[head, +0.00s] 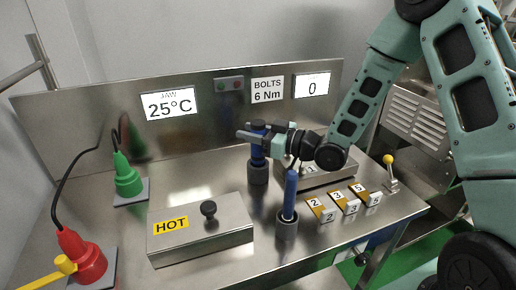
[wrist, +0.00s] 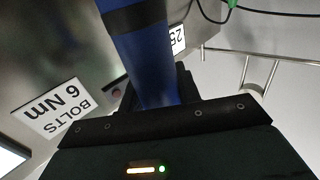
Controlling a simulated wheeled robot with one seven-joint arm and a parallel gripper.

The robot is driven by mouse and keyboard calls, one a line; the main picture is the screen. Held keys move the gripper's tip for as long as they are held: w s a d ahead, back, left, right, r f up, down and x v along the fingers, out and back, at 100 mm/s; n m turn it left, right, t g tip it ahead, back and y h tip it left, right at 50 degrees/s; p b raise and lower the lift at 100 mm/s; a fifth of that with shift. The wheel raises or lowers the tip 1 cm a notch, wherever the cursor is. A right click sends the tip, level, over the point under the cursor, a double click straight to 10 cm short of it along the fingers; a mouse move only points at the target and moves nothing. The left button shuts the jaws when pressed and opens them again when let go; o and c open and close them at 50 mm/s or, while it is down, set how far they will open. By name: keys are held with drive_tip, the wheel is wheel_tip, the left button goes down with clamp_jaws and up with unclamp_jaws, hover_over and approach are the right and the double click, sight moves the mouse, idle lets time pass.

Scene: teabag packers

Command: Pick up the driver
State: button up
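A blue upright tool with a dark top, which looks like the driver (head: 258,150), stands in a dark round holder (head: 258,173) near the middle of the bench. My gripper (head: 250,132) is at its upper part, with the fingers on either side of it. In the wrist view the blue shaft with a black band (wrist: 145,50) passes between the dark fingers (wrist: 157,95). The fingers look close against it, but I cannot tell whether they grip it.
A steel box marked HOT (head: 205,242) with a black knob lies front left. Green (head: 127,178) and red (head: 85,258) corded tools stand at left. Numbered blocks (head: 343,202) and a yellow-knobbed lever (head: 389,165) are at right. A backboard (head: 220,110) with signs stands behind.

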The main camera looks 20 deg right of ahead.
drive_tip(key=shift+r, duration=0.1)
wheel_tip(320, 180, up, 10)
drive_tip(key=shift+p, duration=0.45)
idle(0.4)
idle(0.9)
idle(0.8)
